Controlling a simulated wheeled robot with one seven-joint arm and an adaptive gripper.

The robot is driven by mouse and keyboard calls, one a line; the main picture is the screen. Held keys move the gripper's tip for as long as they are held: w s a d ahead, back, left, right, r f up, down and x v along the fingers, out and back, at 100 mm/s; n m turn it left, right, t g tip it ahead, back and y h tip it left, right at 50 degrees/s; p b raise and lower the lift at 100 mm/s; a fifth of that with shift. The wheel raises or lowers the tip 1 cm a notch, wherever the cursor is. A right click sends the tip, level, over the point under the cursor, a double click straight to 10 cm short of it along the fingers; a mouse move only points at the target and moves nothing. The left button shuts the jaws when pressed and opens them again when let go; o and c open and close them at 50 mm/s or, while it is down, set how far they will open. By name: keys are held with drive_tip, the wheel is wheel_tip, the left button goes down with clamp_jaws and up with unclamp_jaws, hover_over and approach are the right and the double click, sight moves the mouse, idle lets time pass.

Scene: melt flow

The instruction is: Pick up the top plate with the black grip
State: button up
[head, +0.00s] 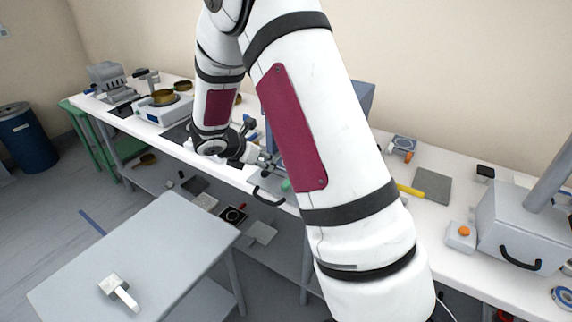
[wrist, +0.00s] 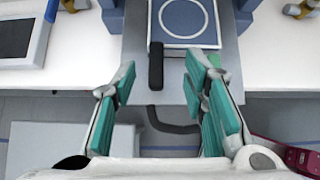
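In the head view my gripper (head: 268,162) is at the bench's front edge, and my arm hides most of the plate area.
A grey slab (wrist: 136,60) lies under the plate, with a curved black handle (wrist: 172,125) below; the handle also shows in the head view (head: 268,197). Blue posts flank the plate. A grey side table (head: 150,250) stands front left, bearing a small white tool (head: 118,291).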

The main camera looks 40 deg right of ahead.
sight(271, 163)
drive_tip(key=shift+w+p+x, duration=0.15)
drive_tip(key=shift+p+x, duration=0.1)
drive_tip(key=shift+x, duration=1.55)
drive_tip(key=shift+w+p+x, duration=0.15)
drive_tip(key=shift+p+x, duration=0.1)
drive_tip(key=shift+x, duration=1.55)
drive_tip(key=shift+r, duration=0.15)
clamp_jaws()
